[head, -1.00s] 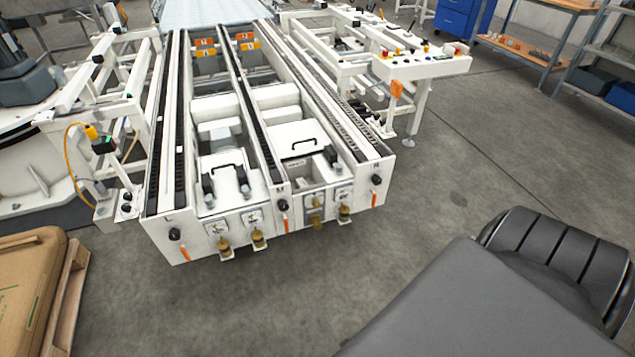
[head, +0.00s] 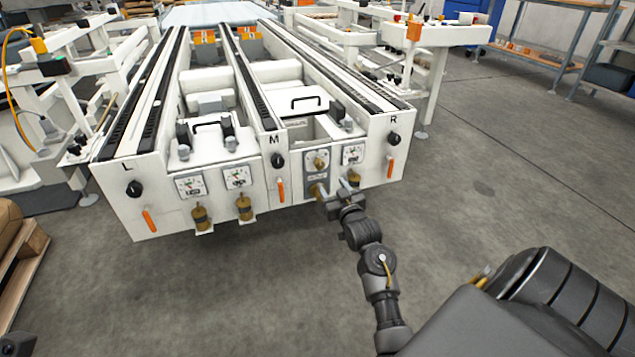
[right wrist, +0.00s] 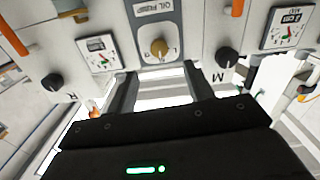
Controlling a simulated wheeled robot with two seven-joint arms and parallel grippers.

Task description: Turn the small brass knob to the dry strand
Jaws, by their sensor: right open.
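The small brass knob (head: 318,161) sits on a grey plate (head: 316,174) on the white front panel, right of the black knob marked M. In the right wrist view the brass knob (right wrist: 160,48) appears on its plate (right wrist: 159,14), with small marks around it too small to read; the picture is upside down. My right gripper (head: 334,193) is in front of and a little below the plate. In the right wrist view my right gripper (right wrist: 161,72) is open, its fingers on either side of the knob's line, apparently short of it. My left gripper is not visible.
Black knobs marked L (head: 134,189), M (head: 277,160) and R (head: 394,139) flank it. A dial gauge (head: 353,154) is just right of the plate. Orange levers and brass fittings (head: 245,207) protrude below. Open floor (head: 480,200) lies to the right.

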